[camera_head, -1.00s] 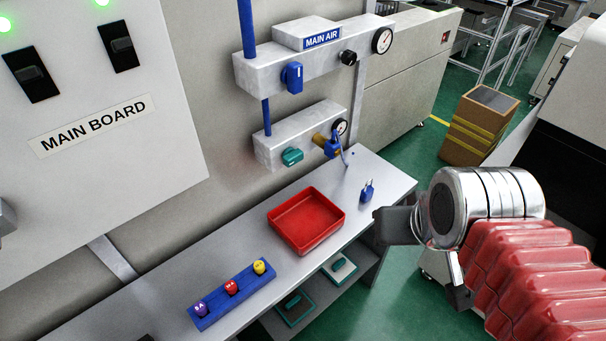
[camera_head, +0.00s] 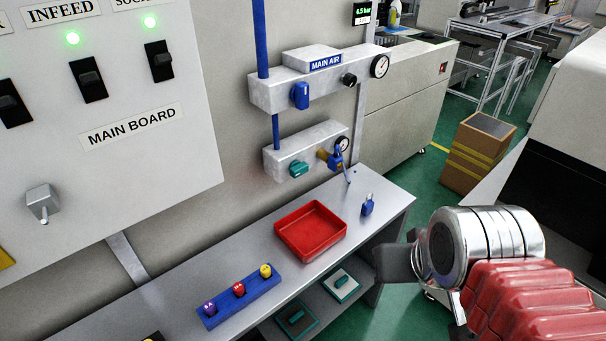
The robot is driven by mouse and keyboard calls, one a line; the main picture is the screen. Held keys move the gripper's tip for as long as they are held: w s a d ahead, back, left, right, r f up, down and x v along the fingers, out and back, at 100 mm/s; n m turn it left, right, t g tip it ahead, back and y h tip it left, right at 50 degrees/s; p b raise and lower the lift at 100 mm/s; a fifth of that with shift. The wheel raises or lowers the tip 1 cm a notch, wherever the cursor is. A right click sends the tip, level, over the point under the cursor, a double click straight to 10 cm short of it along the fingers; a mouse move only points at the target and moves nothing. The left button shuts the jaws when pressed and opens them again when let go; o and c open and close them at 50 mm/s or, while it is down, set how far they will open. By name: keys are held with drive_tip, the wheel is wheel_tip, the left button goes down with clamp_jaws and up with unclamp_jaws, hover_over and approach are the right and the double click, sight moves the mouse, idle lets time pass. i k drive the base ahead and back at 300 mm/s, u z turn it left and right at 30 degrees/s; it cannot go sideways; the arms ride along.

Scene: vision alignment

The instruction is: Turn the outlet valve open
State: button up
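On the wall, the MAIN AIR block (camera_head: 330,68) carries a blue knob (camera_head: 300,96), a black knob (camera_head: 349,80) and a round gauge (camera_head: 380,66). Below it, a second grey block (camera_head: 315,150) carries a teal knob (camera_head: 298,169), a gauge (camera_head: 342,144) and a brass fitting with a blue part (camera_head: 336,158). No label marks any of these as the outlet valve. My gripper (camera_head: 422,297) is at the lower right, well apart from both blocks.
A bench (camera_head: 225,258) below the blocks holds a red tray (camera_head: 311,247), a blue padlock-like piece (camera_head: 367,205) and a blue rack (camera_head: 238,302) with small coloured faces. The MAIN BOARD panel (camera_head: 150,165) is at left. A cardboard box (camera_head: 478,152) stands on the green floor.

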sight(297, 169)
drive_tip(key=u, duration=1.1)
drive_tip(key=k, duration=1.35)
drive_tip(key=z, duration=0.4)
drive_tip(key=i, duration=1)
drive_tip(key=z, duration=0.05)
